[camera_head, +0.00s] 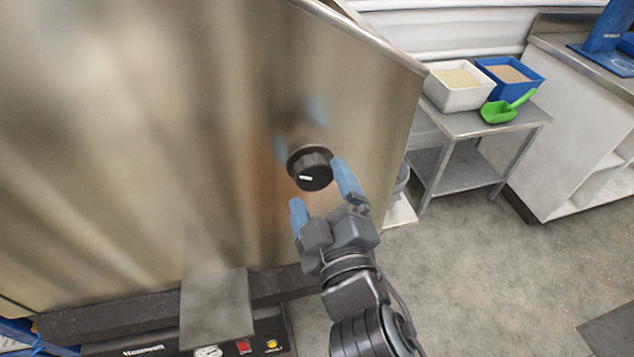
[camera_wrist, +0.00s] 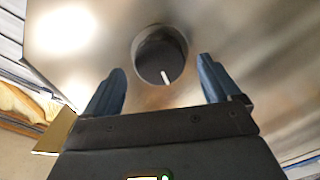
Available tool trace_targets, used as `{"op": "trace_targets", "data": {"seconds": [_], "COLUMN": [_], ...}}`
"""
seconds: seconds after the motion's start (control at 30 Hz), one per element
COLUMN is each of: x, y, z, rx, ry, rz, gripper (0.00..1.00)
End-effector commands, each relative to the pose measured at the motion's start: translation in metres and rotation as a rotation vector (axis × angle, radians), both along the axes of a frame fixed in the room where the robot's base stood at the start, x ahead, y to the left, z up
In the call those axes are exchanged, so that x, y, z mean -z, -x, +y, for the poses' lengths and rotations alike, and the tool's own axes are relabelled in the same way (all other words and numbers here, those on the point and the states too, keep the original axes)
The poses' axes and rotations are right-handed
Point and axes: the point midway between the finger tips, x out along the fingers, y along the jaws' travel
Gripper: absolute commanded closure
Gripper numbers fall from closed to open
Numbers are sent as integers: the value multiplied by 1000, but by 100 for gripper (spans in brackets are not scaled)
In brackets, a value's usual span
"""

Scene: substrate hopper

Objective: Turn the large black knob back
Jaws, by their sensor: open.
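The large black knob (camera_head: 312,168) sits on the flat metal side of the hopper (camera_head: 150,130). It has a white pointer mark on its face. In the wrist view the knob (camera_wrist: 158,52) lies ahead of and between my two blue fingers, with the white mark toward the lower right. My gripper (camera_head: 322,188) is open, with one finger at the right of the knob and one at its lower left. In the wrist view my gripper (camera_wrist: 161,85) shows a gap on both sides of the knob, and no finger visibly touches it.
A steel side table (camera_head: 465,124) at the right holds a white bin (camera_head: 458,95), a blue bin (camera_head: 530,88) and a green scoop (camera_head: 505,110). A metal chute (camera_head: 215,310) and a panel with small buttons (camera_head: 243,347) are below the hopper. Floor at right is mostly clear.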

Motion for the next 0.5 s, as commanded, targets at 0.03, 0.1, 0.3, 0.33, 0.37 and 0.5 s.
{"op": "trace_targets", "data": {"seconds": [0.03,0.1,0.3,0.33,0.37,0.5], "x": [3,3,2,2,1,1], "y": [9,21,44,46,47,51], "z": [-2,-6,-13,-13,-14,-15], "rx": [-1,-1,0,0,0,1], "ry": [0,1,0,0,0,0], "rz": [2,2,1,1,1,1], "gripper": [10,10,10,10,10,10]}}
